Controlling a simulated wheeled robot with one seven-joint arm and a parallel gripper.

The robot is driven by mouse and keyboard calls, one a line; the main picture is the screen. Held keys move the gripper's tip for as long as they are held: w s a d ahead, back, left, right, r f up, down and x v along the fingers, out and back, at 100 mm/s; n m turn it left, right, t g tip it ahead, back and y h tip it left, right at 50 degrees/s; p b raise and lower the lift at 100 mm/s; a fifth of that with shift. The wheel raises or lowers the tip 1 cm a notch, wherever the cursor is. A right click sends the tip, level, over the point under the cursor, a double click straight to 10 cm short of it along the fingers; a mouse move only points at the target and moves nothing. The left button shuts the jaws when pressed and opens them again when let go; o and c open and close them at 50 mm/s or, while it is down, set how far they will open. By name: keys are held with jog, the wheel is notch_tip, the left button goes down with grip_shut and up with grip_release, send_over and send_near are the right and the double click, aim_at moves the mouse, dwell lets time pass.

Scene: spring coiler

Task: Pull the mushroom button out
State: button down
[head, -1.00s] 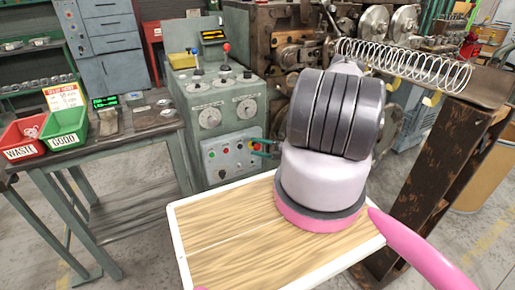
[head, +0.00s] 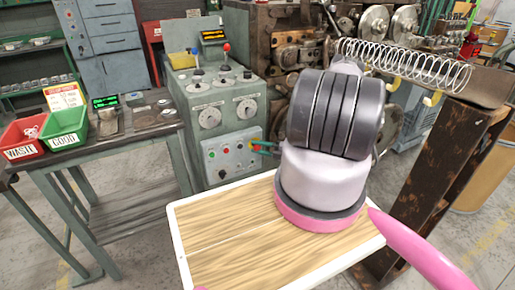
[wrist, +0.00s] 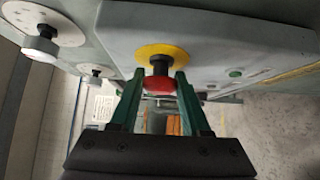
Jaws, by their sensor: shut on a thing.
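The mushroom button (wrist: 159,84) is a red cap on a dark stem, in front of a round yellow plate (wrist: 161,54) on the grey panel in the wrist view. My gripper (wrist: 160,76) has its two green fingers on either side of the button, closed on it. In the head view my gripper (head: 264,147) reaches the right edge of the control cabinet's (head: 228,128) front panel. The button is too small and covered to make out clearly there.
Grey dials (wrist: 42,34) stand out from the panel at the left of the wrist view. The cabinet top carries several knobs and levers (head: 226,62). A bench with a red bin (head: 22,138) and a green bin (head: 66,128) stands left. A large spring (head: 405,62) lies at right.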

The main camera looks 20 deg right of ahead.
dwell(0.8)
jog(key=shift+s, duration=0.5)
jog(key=shift+c, duration=1.8)
grip_release()
jog(key=shift+d, duration=0.1)
jog(key=shift+s, duration=0.1)
jog(key=v, duration=1)
jog(key=shift+s+d, duration=0.2)
jog(key=shift+d, duration=0.1)
